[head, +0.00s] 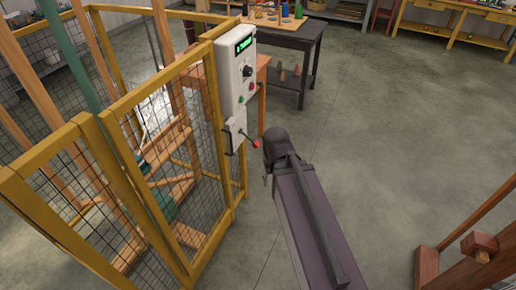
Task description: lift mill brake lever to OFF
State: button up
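The brake lever (248,138) sticks out from a small pale box (235,128) low on the cage's corner post. It slants down to the right and ends in a red knob (257,144). My arm reaches up from the bottom of the head view, and its dark end with my gripper (268,168) is just right of the knob. The fingers are mostly hidden by the wrist, so I cannot tell whether they are open or touch the knob. Any OFF marking is too small to read.
A control box (237,70) with a green display is above the lever. The yellow mesh cage (112,150) fills the left side. A dark table (285,38) with cones stands behind. A wooden frame (470,262) is at lower right. The floor on the right is clear.

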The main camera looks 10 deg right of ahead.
aim_at(256, 144)
jog(key=z, duration=1.4)
jog(key=i, duration=0.75)
jog(key=u, duration=1.5)
